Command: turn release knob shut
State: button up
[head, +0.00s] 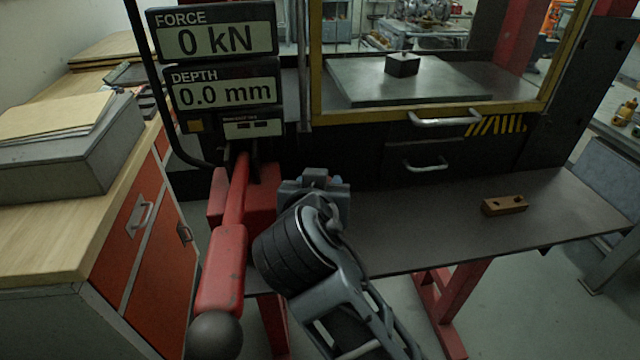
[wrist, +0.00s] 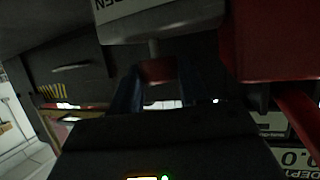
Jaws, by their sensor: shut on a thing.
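The release knob (wrist: 158,70) shows in the wrist view as a dark reddish piece on a short grey stem, below a grey block with upside-down lettering that seems to end in "PEN". My gripper (wrist: 157,82) has its two dark blue fingers on either side of the knob, shut on it. In the head view my gripper (head: 314,188) is beside the red base of the lever, in front of the dark press body. My wrist and gripper hide the knob there. The knob's turn angle cannot be told.
A red lever (head: 222,270) with a dark ball end stands close left of my arm. The displays (head: 222,88) read 0 kN and 0.0 mm. A brown block (head: 504,205) lies on the dark table (head: 430,225), otherwise clear. A red-fronted workbench (head: 135,225) is at left.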

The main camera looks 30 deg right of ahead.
jog(key=o, duration=1.1)
jog(key=shift+c, duration=0.2)
notch_tip(320, 180, up, 4)
jog(key=shift+r+b, duration=0.1)
jog(key=shift+b, duration=0.4)
jog(key=s+d+r+b, duration=0.1)
jog(key=s+d+r, duration=0.5)
jog(key=d, duration=0.4)
jog(key=shift+r, duration=0.35)
